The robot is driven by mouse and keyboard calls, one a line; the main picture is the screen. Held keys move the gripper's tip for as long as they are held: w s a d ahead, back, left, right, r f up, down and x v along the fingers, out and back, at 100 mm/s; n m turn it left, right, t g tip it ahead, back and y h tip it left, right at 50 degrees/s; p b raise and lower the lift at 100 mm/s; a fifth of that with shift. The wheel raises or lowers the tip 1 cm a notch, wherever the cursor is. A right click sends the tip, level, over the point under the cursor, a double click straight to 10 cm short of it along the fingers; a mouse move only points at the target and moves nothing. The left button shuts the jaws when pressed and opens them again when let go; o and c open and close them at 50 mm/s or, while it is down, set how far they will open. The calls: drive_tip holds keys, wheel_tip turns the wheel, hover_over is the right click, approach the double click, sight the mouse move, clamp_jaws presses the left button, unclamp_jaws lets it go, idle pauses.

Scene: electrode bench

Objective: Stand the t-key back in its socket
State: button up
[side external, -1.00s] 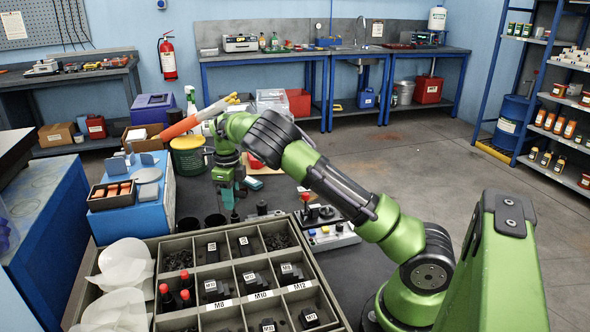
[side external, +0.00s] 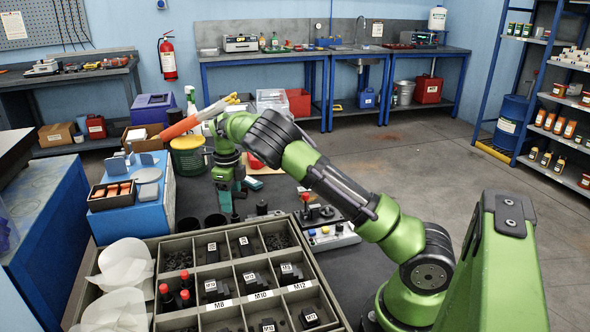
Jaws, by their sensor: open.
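My gripper (side external: 225,200) points down over the dark bench, beyond the far edge of the grey parts tray. Its green fingers are small in this view, and the gap between them is hard to see. A small dark piece (side external: 235,217) shows just below the fingertips; I cannot tell whether it is the t-key or whether the fingers touch it. A black fixture with a red spot and a small upright (side external: 306,199) stands to the right of the gripper. I cannot make out the t-key or its socket for certain.
The divided parts tray (side external: 255,295) fills the front. Two dark cups (side external: 189,226) stand left of the gripper. A grey control box (side external: 335,238) with coloured buttons sits to the right. A blue box (side external: 130,218) carrying small trays stands at the left.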

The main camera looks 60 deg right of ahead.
wheel_tip(320, 180, up, 16)
drive_tip(key=shift+r, duration=0.25)
idle(0.3)
drive_tip(key=shift+r, duration=2.5)
drive_tip(key=s+d+f+n+t, duration=0.25)
drive_tip(key=s+n, duration=0.35)
drive_tip(key=n, duration=0.6)
drive_tip(key=s+a+f+n+t+y, duration=0.1)
drive_tip(key=s+a+n+t, duration=0.3)
drive_tip(key=s+a+n, duration=1.3)
drive_tip(key=s+a+y, duration=0.1)
drive_tip(key=s+a, duration=0.1)
drive_tip(key=s, duration=0.2)
drive_tip(key=shift+a+f+t, duration=0.25)
drive_tip(key=shift+a+t, duration=0.1)
